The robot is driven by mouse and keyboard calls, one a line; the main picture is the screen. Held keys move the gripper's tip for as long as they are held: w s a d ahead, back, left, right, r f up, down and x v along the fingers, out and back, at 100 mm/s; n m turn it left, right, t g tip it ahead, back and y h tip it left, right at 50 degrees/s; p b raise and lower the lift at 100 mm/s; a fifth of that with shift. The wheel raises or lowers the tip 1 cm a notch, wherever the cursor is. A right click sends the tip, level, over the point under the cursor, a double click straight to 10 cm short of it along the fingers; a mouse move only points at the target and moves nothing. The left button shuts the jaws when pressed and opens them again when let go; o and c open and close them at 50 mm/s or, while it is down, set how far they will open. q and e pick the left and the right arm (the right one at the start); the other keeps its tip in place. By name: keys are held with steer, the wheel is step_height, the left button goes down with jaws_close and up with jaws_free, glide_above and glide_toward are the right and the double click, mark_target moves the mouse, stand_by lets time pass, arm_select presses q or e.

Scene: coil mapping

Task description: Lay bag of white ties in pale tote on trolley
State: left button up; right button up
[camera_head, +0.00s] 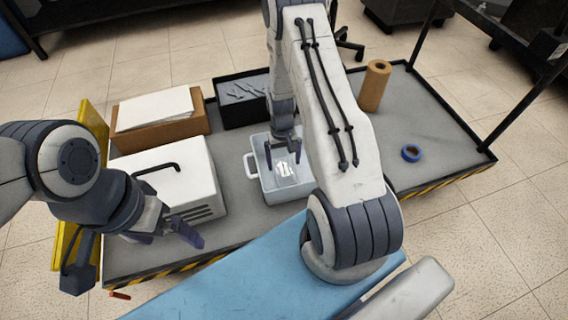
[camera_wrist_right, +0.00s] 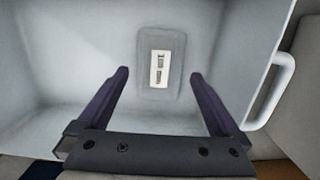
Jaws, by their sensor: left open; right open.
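The pale tote (camera_head: 268,196) stands on the trolley near its front edge. The bag of white ties (camera_head: 285,168) shows inside it as a clear patch with white. In the right wrist view the bag (camera_wrist_right: 162,64) lies flat on the tote floor, translucent grey with a white label. My right gripper (camera_head: 283,152) is over the tote, pointing down; in its wrist view its fingers (camera_wrist_right: 159,74) are apart, with the bag beyond and between the tips, not gripped. My left gripper (camera_head: 180,230) is open and empty in front of the white box, away from the tote.
A white machine-like box (camera_head: 172,185) with a black handle stands left of the tote. Behind are a cardboard box with white sheets (camera_head: 155,112) and a black bin (camera_head: 240,105). The trolley's right side is mostly clear.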

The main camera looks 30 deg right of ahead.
mark_target(284, 170)
arm_select(q)
step_height(284, 170, up, 4)
steer(key=p, duration=0.3)
arm_select(e)
step_height(284, 170, up, 9)
steer(key=shift+w+d, duration=0.15)
steer(key=shift+w, duration=0.3)
steer(key=shift+f, duration=0.2)
steer(key=f+b, duration=0.2)
steer(key=f, duration=0.2)
steer(key=s+f+b, duration=0.1)
steer(key=f+b, duration=0.1)
steer(key=f, duration=0.2)
steer(key=f+b, duration=0.2)
steer(key=f, duration=0.2)
steer(key=shift+s+a+f, duration=0.2)
steer(key=shift+a+f, duration=0.05)
steer(key=shift+f, duration=0.15)
step_height(284, 170, up, 4)
steer(key=shift+f+p, duration=0.15)
steer(key=shift+p, duration=0.85)
steer(key=shift+r, duration=0.45)
arm_select(q)
step_height(284, 170, down, 4)
steer(key=shift+r, duration=0.1)
arm_select(e)
steer(key=shift+f, duration=0.1)
